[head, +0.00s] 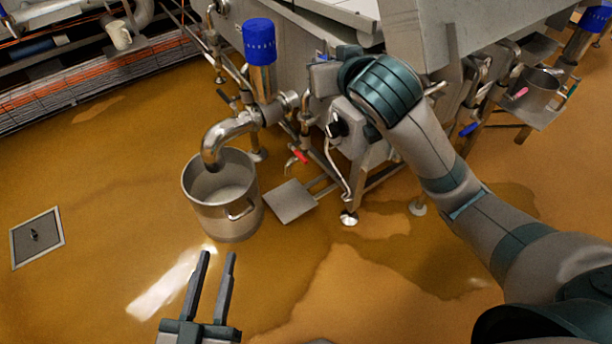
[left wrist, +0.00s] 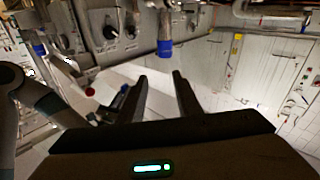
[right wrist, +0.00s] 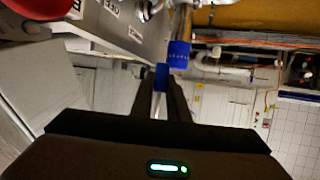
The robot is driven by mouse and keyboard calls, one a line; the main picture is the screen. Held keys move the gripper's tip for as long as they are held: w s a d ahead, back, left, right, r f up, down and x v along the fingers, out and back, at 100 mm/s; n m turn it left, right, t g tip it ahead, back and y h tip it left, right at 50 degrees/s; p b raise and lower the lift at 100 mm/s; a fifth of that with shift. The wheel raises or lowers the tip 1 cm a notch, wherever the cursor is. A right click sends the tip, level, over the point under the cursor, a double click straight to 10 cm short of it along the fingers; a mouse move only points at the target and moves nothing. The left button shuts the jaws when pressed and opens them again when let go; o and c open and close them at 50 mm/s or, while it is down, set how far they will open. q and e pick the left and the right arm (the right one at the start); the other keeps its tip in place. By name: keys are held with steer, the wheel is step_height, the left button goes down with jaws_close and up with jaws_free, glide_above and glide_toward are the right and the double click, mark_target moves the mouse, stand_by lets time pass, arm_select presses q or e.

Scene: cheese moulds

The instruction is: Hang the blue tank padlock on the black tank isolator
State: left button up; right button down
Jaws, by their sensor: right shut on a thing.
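My right gripper is shut on the small blue padlock (right wrist: 161,77), which shows between its fingertips (right wrist: 168,90) in the right wrist view. In the head view the right hand is mostly hidden behind its own wrist, beside the steel tank; a speck of blue (head: 321,57) shows there. A black knob (head: 337,127), probably the black tank isolator, is on the tank side just below the right wrist. The padlock is apart from that knob. My left gripper (head: 216,255) is open and empty, low over the floor. It is also open in the left wrist view (left wrist: 160,80).
A steel bucket (head: 222,205) stands under a bent pipe outlet (head: 228,135). A blue-topped valve (head: 260,42) rises beside the tank (head: 300,40). A red-handled valve (head: 299,156) is below. The left foreground floor is clear around a drain cover (head: 37,238).

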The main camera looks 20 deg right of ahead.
steer(key=shift+f, duration=0.45)
arm_select(q)
steer(key=shift+s+a+r, duration=0.1)
steer(key=shift+s+r, duration=0.1)
steer(key=shift+r, duration=0.4)
